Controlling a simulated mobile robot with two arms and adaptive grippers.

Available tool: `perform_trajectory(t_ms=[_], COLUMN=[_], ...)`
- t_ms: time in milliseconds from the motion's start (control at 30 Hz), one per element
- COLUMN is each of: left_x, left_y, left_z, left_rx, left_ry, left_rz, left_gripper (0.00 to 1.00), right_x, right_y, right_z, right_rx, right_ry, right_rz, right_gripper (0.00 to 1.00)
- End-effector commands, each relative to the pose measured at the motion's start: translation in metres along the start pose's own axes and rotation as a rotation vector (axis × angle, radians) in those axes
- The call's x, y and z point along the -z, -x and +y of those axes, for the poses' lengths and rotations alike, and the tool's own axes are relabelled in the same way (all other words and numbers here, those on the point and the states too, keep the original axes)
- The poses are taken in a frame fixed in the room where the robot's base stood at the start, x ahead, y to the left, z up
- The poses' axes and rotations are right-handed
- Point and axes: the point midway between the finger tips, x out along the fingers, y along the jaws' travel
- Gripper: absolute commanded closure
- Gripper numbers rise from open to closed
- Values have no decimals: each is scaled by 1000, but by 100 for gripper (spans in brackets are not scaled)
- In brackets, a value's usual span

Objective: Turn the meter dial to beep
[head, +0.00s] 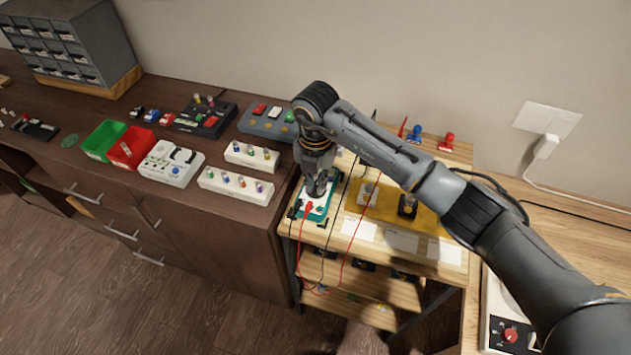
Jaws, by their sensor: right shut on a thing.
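The meter (325,211) is a small white device with a teal edge, lying on the light wooden stand (437,268). Red and black leads run from its near end. My right gripper (317,190) points down onto the upper part of the meter. Its fingers are shut at the meter's face, where the dial is. The fingers cover the dial, so its setting and the display cannot be read. My left gripper is not in view.
Leads hang in loops over the stand's front edge. A yellow mat (423,220) with small parts lies right of the meter. Left, a dark bench carries a green bin (103,140), a red bin (131,148), a white panel (170,163) and pale blocks (235,185).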

Motion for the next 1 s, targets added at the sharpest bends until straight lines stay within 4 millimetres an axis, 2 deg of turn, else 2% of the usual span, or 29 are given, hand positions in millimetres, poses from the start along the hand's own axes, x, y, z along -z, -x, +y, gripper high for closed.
perform_trajectory(t_ms=[267,1000], left_x=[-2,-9], left_y=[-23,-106], left_z=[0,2], left_rx=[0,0], left_ry=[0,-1], left_rz=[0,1], left_gripper=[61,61], right_x=[-2,-3], right_y=[-3,-4], right_z=[-1,-4], right_rx=[0,1], right_ry=[166,853], right_rz=[-5,-4], right_gripper=[100,100])
